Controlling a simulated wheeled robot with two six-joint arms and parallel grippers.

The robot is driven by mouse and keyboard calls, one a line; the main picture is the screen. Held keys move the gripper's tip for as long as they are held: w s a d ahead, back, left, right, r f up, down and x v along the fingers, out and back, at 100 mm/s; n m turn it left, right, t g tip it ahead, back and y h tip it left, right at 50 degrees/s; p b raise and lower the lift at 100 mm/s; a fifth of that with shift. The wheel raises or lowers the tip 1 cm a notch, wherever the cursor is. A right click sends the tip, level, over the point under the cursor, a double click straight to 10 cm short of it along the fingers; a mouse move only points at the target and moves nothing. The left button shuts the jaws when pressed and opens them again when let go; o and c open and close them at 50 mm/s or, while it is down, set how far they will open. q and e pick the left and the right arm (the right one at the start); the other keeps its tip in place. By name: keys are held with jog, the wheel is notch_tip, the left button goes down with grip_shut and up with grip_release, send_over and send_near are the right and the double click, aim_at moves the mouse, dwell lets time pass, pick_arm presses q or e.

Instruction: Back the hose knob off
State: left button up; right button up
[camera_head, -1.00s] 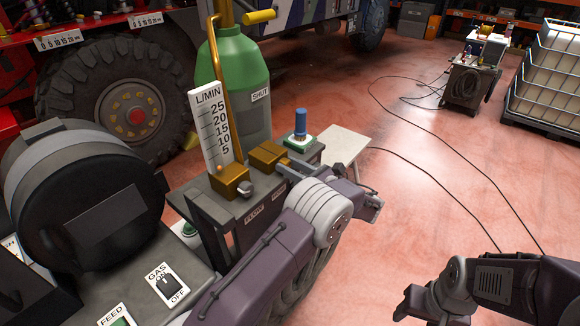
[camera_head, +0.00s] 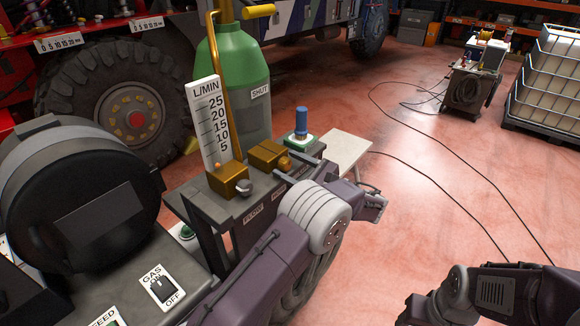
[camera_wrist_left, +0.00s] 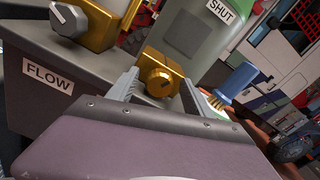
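The brass hose knob (camera_head: 284,163) sits on the side of a brass block (camera_head: 268,153) on the cart's top. In the left wrist view, the round knob (camera_wrist_left: 158,80) has a dark slot on its face. My left gripper (camera_head: 302,168) is open, with one finger on each side of the knob. In the left wrist view, gaps show between the fingers (camera_wrist_left: 157,92) and the knob. The label below the block is mostly hidden by my arm. My right gripper (camera_head: 412,308) is low at the right, away from the cart; its finger opening is unclear.
A grey flow knob (camera_head: 243,190) on another brass block is left of the hose knob. A flow scale (camera_head: 208,125), green cylinder (camera_head: 240,85) and blue-handled part (camera_head: 301,122) stand close by. The floor (camera_head: 440,190) to the right is open, with cables across it.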

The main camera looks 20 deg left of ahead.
pick_arm(q)
jog(key=b+v, duration=0.1)
jog(key=v, duration=0.8)
